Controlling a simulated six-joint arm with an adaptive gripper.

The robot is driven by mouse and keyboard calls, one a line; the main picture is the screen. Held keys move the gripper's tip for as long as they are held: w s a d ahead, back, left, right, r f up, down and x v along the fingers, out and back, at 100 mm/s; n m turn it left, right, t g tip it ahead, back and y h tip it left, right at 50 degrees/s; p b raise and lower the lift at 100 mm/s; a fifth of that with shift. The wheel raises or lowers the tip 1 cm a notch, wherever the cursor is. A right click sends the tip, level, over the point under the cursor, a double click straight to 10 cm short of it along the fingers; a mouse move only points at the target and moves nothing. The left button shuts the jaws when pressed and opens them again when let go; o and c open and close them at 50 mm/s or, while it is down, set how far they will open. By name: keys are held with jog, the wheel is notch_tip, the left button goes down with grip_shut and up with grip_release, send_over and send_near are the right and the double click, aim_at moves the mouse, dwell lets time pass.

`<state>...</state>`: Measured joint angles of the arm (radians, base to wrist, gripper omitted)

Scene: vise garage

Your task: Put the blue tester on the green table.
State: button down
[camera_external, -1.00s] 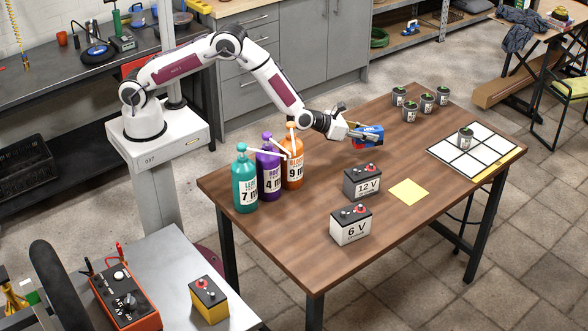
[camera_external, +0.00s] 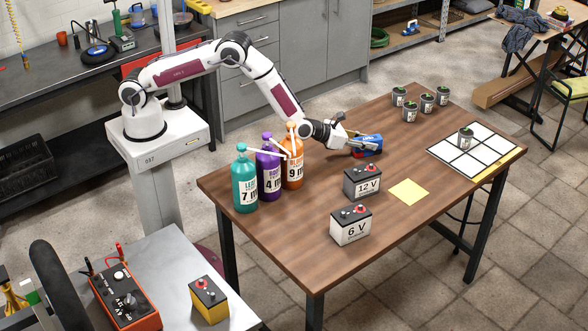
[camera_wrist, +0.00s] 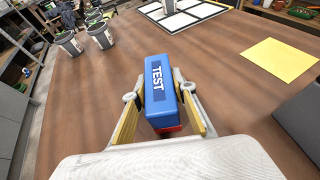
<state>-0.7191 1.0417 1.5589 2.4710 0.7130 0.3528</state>
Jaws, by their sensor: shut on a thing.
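The blue tester (camera_external: 369,143), a box with a red end and a TEST label, is between the two fingers of my gripper (camera_external: 362,145). In the wrist view the tester (camera_wrist: 160,78) sits lengthwise between the fingers (camera_wrist: 160,95), which are shut on its sides. It is low over the brown wooden table (camera_external: 300,225); I cannot tell if it touches the top. I see no green table in these frames.
Teal (camera_external: 245,182), purple (camera_external: 269,168) and orange (camera_external: 292,160) bottles stand left of my gripper. The 12 V (camera_external: 362,184) and 6 V (camera_external: 351,226) batteries stand nearer the front. A yellow sheet (camera_external: 409,192), several small pots (camera_external: 428,103) and a white grid board (camera_external: 490,152) are right.

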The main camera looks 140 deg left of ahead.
jog(key=c, duration=1.6)
grip_release()
jog(key=shift+f, duration=0.15)
jog(key=shift+c, duration=0.2)
jog(key=shift+r, duration=0.2)
jog(key=shift+v, duration=5.95)
